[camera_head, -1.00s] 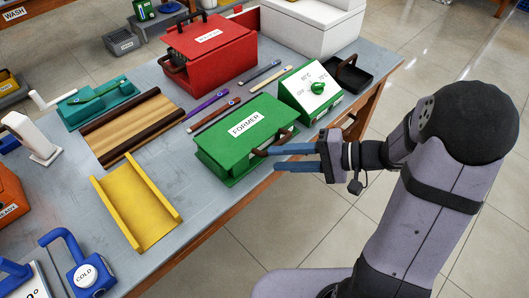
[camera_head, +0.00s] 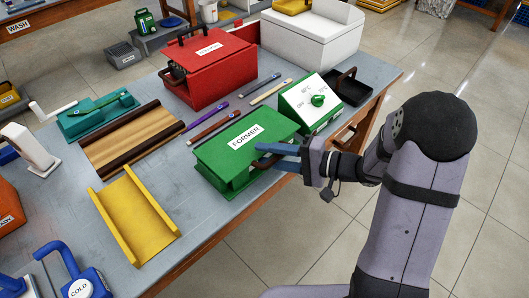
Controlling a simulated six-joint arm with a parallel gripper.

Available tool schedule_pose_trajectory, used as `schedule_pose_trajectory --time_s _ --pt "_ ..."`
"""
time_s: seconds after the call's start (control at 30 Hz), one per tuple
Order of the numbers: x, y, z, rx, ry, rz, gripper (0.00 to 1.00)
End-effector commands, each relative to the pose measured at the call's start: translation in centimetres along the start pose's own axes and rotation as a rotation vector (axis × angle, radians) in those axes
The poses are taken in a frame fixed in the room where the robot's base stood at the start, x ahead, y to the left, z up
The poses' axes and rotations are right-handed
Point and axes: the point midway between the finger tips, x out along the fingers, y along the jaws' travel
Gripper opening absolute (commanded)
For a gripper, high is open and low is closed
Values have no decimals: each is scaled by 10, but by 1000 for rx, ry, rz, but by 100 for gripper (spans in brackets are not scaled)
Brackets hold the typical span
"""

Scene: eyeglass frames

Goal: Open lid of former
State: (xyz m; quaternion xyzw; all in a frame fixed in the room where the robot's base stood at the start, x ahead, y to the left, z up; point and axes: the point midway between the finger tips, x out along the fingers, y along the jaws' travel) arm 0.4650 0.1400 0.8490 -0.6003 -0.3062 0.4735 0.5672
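The green former (camera_head: 215,160) is a flat box with a white FORMER label on its lid, on the right part of the table near the front edge. Its lid looks down on the box. A brown curved handle (camera_head: 257,174) runs along its front right side, partly hidden by my fingers. My gripper (camera_head: 270,156) comes from the right, with its two blue fingers at this handle. The upper finger overlaps the lid's edge in the picture. A gap shows between the fingers, which look open; whether they touch the handle is hidden.
A red box (camera_head: 210,68) stands behind. A yellow trough (camera_head: 138,215) lies to the left. Free floor lies in front of the table.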

Motion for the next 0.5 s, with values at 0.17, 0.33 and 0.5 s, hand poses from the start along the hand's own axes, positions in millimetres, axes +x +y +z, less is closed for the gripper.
schedule_pose_trajectory --time_s 0.17,0.33,0.5 --pt "11 0 0 0 -1 1 31" --pt "13 0 0 0 0 1 31" --pt "12 0 0 0 0 1 21"
